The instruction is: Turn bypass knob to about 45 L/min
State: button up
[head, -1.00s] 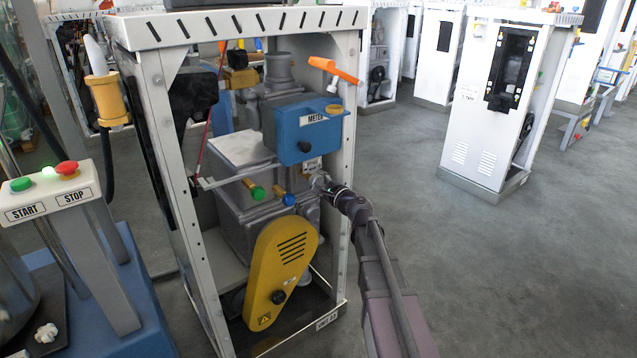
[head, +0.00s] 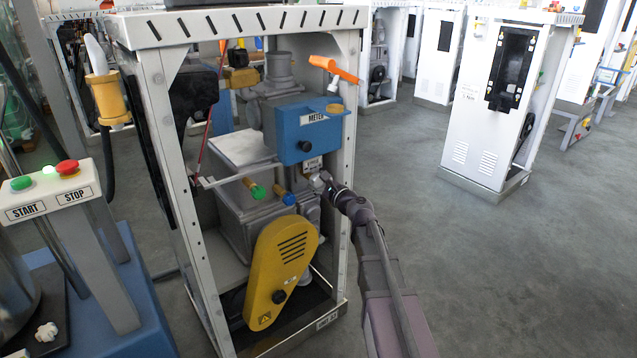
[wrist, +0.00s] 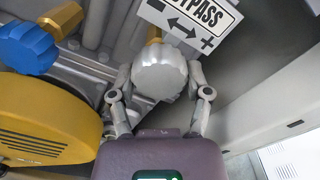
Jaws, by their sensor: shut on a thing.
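The bypass knob (wrist: 160,72) is a silver, ridged round knob on a brass stem. In the wrist view it sits between my two fingers, which are closed against its sides. The BYPASS label (wrist: 190,22), with a double arrow and minus and plus marks, is just above it and appears tilted. In the head view my gripper (head: 320,182) reaches into the dispenser frame from the right, below the blue meter box (head: 300,130). The knob is mostly hidden there by the gripper. No flow reading is legible in either view.
A blue knob (wrist: 30,46) and a yellow belt cover (wrist: 45,122) lie left of my gripper. The green knob (head: 257,192) is farther left in the head view. The white frame post (head: 346,120) stands close to my arm. Open floor (head: 480,270) lies to the right.

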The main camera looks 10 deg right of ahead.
jog(key=shift+w, duration=0.1)
jog(key=o, duration=1.2)
jog(key=shift+c, duration=0.2)
jog(key=v, duration=1.2)
